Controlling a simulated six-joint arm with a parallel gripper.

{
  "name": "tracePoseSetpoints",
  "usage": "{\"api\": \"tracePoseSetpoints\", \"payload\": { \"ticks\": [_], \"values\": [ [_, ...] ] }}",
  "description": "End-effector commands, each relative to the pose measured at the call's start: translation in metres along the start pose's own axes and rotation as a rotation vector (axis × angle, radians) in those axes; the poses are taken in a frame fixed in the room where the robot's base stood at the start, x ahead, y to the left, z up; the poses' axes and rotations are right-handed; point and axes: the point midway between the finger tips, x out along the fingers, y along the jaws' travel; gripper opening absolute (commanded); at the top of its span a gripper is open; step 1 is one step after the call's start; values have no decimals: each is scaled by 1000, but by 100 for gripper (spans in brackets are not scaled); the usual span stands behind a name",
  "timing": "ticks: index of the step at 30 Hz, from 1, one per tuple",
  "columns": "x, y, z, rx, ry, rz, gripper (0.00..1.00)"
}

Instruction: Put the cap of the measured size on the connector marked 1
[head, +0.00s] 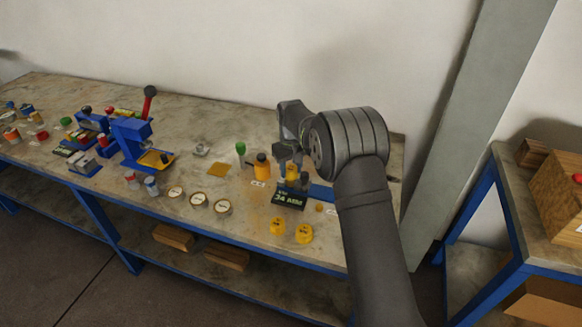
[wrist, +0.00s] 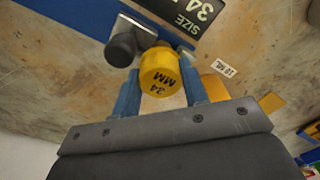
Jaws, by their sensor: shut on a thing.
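My gripper (wrist: 160,92) is shut on a yellow cap (wrist: 158,75) lettered "34 MM", held between its blue fingers. In the head view my gripper (head: 290,160) is at the blue-based gauge (head: 320,192), partly hidden by my arm. A dark grey cylinder (wrist: 122,50) stands close beside the cap; I cannot tell if they touch. The black display (head: 290,199) in front reads "34 MM"; it also shows in the wrist view (wrist: 190,14). Two other yellow caps (head: 277,226) (head: 304,233) stand near the bench's front edge. I cannot make out a connector marked 1.
An orange bottle (head: 262,168) with a dark top stands left of my gripper, near a green-topped item (head: 240,148). A blue press (head: 133,140) and several small parts crowd the left. A side table (head: 500,205) stands right.

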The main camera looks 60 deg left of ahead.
Motion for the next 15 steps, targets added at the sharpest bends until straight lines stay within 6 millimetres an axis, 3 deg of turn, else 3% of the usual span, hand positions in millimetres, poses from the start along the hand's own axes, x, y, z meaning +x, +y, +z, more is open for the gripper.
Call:
{"api": "tracePoseSetpoints", "payload": {
  "ticks": [14, 15],
  "values": [
    [6, 0, 0, 0, -1, 0, 19],
    [6, 0, 0, 0, -1, 0, 42]
  ]
}}
